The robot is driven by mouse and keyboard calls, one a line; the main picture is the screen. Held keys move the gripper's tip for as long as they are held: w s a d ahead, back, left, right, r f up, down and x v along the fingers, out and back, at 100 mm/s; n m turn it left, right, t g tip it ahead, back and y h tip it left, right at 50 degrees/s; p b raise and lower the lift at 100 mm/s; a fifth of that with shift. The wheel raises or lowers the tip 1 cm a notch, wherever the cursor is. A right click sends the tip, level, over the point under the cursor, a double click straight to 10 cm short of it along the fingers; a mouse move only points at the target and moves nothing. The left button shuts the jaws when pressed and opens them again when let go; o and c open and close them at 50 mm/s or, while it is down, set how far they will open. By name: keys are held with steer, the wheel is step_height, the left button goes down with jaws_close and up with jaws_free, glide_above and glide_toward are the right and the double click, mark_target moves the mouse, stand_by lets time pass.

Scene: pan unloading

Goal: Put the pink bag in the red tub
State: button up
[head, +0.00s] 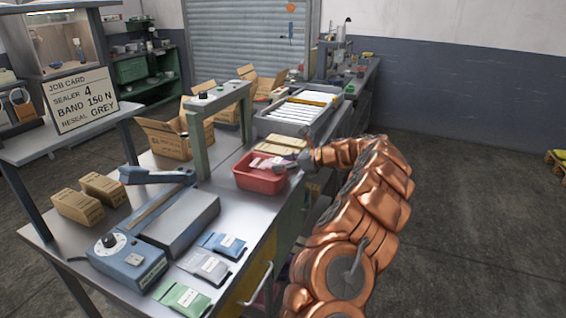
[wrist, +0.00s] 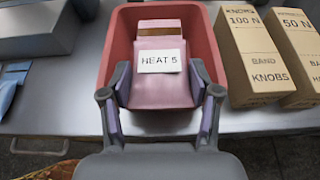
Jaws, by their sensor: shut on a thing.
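The pink bag (wrist: 160,88) has a white label reading "HEAT 5". In the wrist view it lies within the outline of the red tub (wrist: 121,60), between my gripper's fingers (wrist: 160,90). My gripper is shut on the bag's sides. In the head view my gripper (head: 280,167) reaches in over the right side of the red tub (head: 258,182), and a bit of the pink bag (head: 262,162) shows at the tub's top. I cannot tell whether the bag touches the tub's floor.
Cartons marked "KNOBS" (wrist: 245,60) stand right of the tub. A blue sealer (head: 135,262) and blue, grey and green packets (head: 182,298) lie on the near bench. A grey tray (head: 284,122) sits behind the tub, and a post frame (head: 203,145) stands to its left.

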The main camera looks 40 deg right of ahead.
steer(key=o, duration=1.2)
